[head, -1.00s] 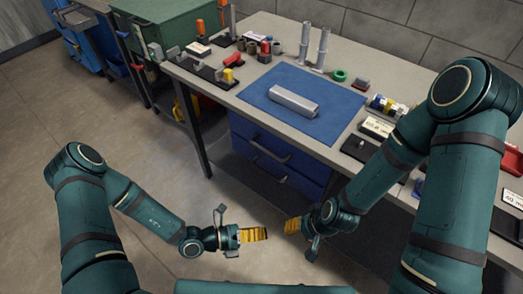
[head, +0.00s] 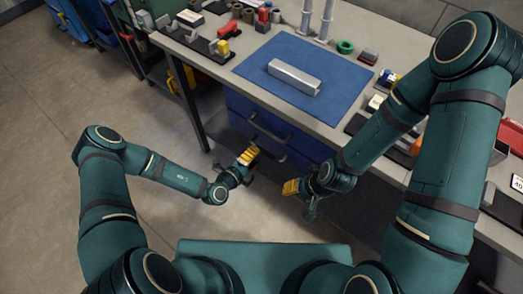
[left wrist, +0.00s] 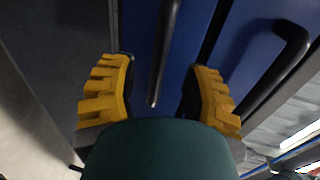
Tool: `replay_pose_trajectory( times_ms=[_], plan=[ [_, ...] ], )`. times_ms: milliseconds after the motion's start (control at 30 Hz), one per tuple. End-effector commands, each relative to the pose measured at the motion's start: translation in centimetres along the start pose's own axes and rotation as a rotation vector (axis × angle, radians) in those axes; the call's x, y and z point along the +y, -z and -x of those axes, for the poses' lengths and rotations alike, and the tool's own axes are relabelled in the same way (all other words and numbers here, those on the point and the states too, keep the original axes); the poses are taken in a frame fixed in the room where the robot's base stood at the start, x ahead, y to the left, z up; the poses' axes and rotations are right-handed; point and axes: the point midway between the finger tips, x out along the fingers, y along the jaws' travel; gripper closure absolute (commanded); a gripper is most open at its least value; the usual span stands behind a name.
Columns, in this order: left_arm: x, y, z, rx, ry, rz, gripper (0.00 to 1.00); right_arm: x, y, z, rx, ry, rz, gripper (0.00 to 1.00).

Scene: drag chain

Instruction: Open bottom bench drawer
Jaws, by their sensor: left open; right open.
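The blue bench drawers (head: 240,106) sit under the workbench, stacked one above the other with dark bar handles. In the left wrist view, the bottom drawer's handle (left wrist: 165,50) runs between the yellow fingers of my open left gripper (left wrist: 158,92), apart from both. The upper drawer's handle (left wrist: 285,65) lies to the right. My right gripper (head: 290,187) is open and empty, right of the left one, in front of the bench.
The workbench top (head: 220,44) holds a blue mat (head: 260,70) with a silver bar (head: 294,77) and several small parts. A bench leg (head: 190,105) stands left of the drawers. The floor (head: 60,130) at left is clear.

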Motion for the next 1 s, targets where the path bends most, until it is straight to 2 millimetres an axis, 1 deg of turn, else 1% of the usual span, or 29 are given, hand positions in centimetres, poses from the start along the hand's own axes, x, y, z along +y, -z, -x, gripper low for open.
replay_pose_trajectory(
  times_ms=[33, 100, 200, 300, 433, 667, 700, 767, 800, 833, 867, 1000],
  plan=[
    [0.2, 0.1, -1.0, 0.002, 0.001, -0.002, 0.52, 0.1, 0.0, -0.3, 0.001, 0.0, 0.0, 0.53],
    [0.1, 0.1, -2.1, 0.001, 0.002, -0.002, 0.52, 0.2, 0.1, -0.5, 0.002, 0.0, 0.0, 0.53],
    [0.1, 0.0, -3.3, 0.001, 0.0, -0.003, 0.52, 0.3, 0.1, -0.8, 0.004, 0.0, 0.001, 0.53],
    [0.1, 0.0, -4.2, 0.001, 0.001, -0.002, 0.52, 0.3, 0.1, -0.9, 0.005, 0.0, 0.001, 0.53],
    [0.0, 0.0, -4.7, 0.001, 0.001, -0.001, 0.52, 0.3, 0.1, -1.0, 0.005, 0.0, 0.001, 0.53],
    [0.0, 0.0, -4.7, 0.001, 0.0, -0.001, 0.52, 0.3, 0.1, -0.9, 0.006, 0.0, 0.001, 0.53],
    [0.0, 0.0, -4.7, 0.001, 0.0, -0.001, 0.49, 0.3, 0.1, -0.9, 0.006, 0.0, 0.001, 0.53],
    [0.0, 0.0, -4.7, 0.001, 0.0, -0.001, 0.7, 0.3, 0.1, -0.9, 0.006, 0.0, 0.001, 0.53],
    [0.0, 0.0, -4.7, 0.001, 0.0, -0.001, 0.84, 0.3, 0.1, -0.9, 0.006, 0.0, 0.001, 0.53],
    [0.0, 0.0, -4.7, 0.001, 0.0, -0.001, 0.95, 0.3, 0.1, -0.9, 0.006, 0.0, 0.001, 0.53],
    [0.0, 0.0, -4.7, 0.001, 0.0, -0.001, 1.0, 0.3, 0.1, -0.9, 0.006, 0.0, 0.001, 0.53],
    [0.0, 0.0, -4.7, 0.001, 0.0, -0.001, 1.0, 0.3, 0.1, -0.9, 0.006, 0.0, 0.001, 0.53]
  ],
)
